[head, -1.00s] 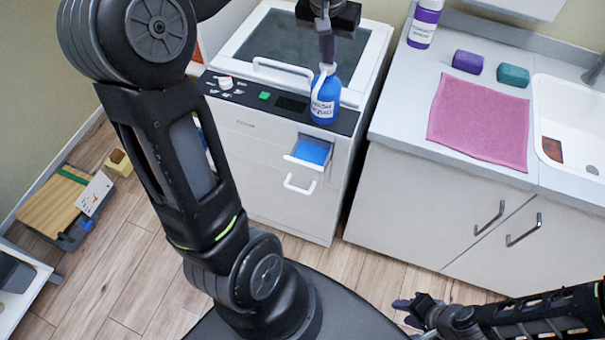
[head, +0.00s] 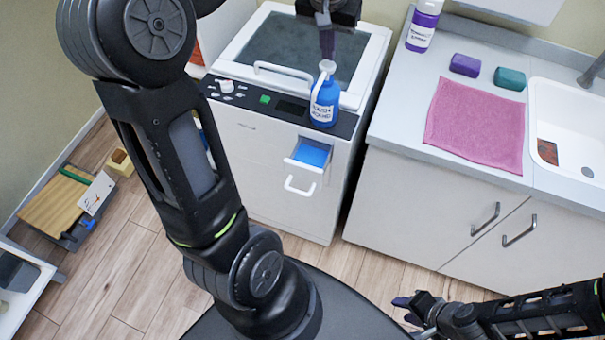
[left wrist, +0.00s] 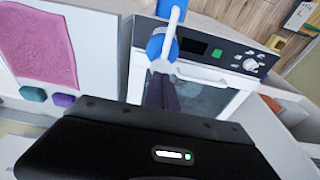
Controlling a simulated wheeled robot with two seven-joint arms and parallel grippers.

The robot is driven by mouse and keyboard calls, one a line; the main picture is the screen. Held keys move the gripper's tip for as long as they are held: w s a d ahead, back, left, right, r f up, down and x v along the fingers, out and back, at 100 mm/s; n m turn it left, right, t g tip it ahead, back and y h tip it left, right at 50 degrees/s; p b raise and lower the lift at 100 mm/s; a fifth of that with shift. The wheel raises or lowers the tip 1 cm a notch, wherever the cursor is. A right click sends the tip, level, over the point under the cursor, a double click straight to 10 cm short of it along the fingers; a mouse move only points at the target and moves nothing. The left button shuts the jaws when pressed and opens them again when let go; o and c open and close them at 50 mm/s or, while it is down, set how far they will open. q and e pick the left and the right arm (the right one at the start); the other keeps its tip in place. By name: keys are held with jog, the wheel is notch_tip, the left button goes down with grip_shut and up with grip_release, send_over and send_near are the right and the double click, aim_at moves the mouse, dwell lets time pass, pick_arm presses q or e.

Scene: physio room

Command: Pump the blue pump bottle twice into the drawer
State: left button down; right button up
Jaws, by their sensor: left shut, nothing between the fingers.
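The blue pump bottle (head: 323,103) with a white pump head stands upright on the front edge of the white machine, above the drawer. The drawer (head: 305,164) is pulled open and shows a blue inside. My left gripper (head: 327,54) is shut and empty, pointing down just over the pump head; I cannot tell if it touches. In the left wrist view, the dark fingers (left wrist: 161,92) end close to the bottle (left wrist: 157,45), whose white spout points away from them. My right gripper (head: 407,309) is open and empty, low at the right.
The white machine (head: 262,178) has a dark control panel and a lid handle. On the counter to the right are a purple bottle (head: 424,24), a purple block (head: 465,65), a teal block (head: 509,78), a pink towel (head: 475,125) and a sink (head: 568,130).

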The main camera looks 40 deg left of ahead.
dwell(0.4)
pick_arm(q)
notch_tip(320, 180, up, 6)
jog(key=p, duration=0.4)
jog(key=shift+p, duration=0.4)
